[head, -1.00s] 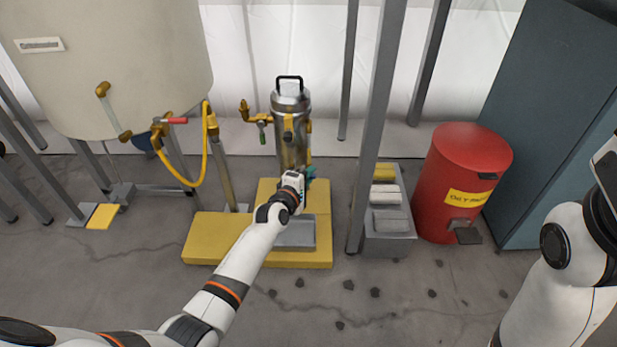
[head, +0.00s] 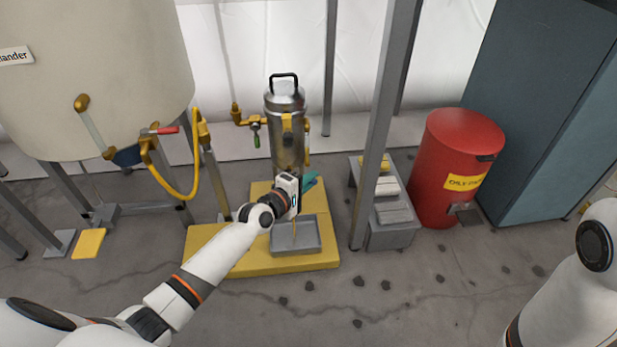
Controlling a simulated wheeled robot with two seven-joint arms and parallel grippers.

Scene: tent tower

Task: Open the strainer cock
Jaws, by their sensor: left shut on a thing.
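The strainer (head: 287,140) is a steel cylinder with a black top handle, upright on a yellow stand (head: 225,250). My left gripper (head: 300,193) is at its foot, shut on what appears to be the strainer cock's handle. A teal piece (head: 311,180) shows just beyond the jaws; the cock body and the exact grip are hidden by the gripper. A thin yellowish line (head: 295,229) shows below the gripper, over a grey tray (head: 310,247). My right arm is at the right edge, its gripper out of view.
A large tank (head: 90,70) with a yellow hose (head: 178,192) stands left. A grey post (head: 372,150), a rack (head: 390,235) and a red bin (head: 450,165) stand right.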

